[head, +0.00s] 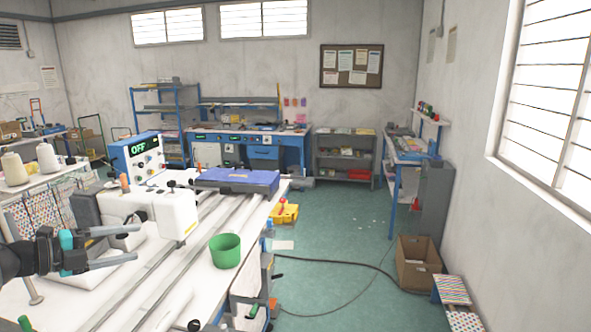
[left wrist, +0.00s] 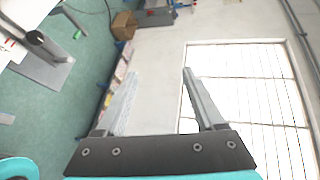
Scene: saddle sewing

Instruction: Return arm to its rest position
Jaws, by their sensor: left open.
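My left gripper (head: 128,246) comes in from the left in the head view. Its two fingers are apart and nothing is between them. It is in front of the white sewing machine (head: 165,212) on the white table, apart from the green cup. In the left wrist view the open fingers (left wrist: 155,95) point toward the wall and window, with empty air between them. My right gripper is not clearly seen in either view.
A green cup (head: 225,251) stands on the table near its right edge. A blue case (head: 237,181) lies farther back, beside a control box reading OFF (head: 138,156). A cardboard box (head: 418,263) and a cable are on the floor. The green floor between is mostly clear.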

